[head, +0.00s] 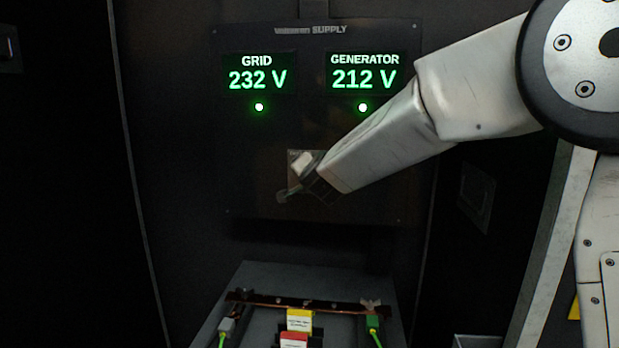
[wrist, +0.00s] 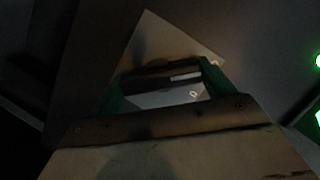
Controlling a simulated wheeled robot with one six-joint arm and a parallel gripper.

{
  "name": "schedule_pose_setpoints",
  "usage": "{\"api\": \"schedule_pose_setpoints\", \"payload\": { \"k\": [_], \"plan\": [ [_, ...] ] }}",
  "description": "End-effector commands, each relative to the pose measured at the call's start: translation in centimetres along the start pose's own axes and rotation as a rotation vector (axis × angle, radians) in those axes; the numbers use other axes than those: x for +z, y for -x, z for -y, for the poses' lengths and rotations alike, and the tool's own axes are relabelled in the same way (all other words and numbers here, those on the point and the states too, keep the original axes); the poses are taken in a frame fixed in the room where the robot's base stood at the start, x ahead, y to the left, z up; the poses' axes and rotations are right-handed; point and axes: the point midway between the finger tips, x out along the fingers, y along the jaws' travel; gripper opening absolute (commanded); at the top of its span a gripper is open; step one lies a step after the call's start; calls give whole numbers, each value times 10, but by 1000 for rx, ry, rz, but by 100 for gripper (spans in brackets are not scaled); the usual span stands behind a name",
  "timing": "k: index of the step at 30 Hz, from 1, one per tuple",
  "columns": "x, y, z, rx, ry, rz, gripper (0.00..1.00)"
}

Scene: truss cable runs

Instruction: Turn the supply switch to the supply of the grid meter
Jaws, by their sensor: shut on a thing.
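The dark supply panel (head: 270,135) carries the grid meter (head: 258,75), reading 232 V, and to its right the generator meter (head: 364,75), reading 212 V. A green lamp glows under each. My gripper (head: 286,194) reaches in from the right to the lower middle of the panel, in front of a small grey switch plate, and hides most of it. In the wrist view the dark handle of the supply switch (wrist: 160,76), with a pale mark on its right part, lies between my green fingers. My gripper (wrist: 165,84) is shut on it. Which supply it points to is unclear.
Below the panel a grey box (head: 270,274) holds a copper bar (head: 300,301), yellow and red tags, and green-ended cables. My arm fills the upper right. Dark walls stand on both sides, and the space left of my gripper is clear.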

Motion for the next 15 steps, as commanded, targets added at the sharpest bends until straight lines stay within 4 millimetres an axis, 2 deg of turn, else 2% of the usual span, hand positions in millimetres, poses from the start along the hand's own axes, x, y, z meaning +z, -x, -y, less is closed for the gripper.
{"api": "schedule_pose_setpoints", "payload": {
  "k": [15],
  "plan": [
    [1, 0, -1, 19, 49, 2, 59]
  ]
}}
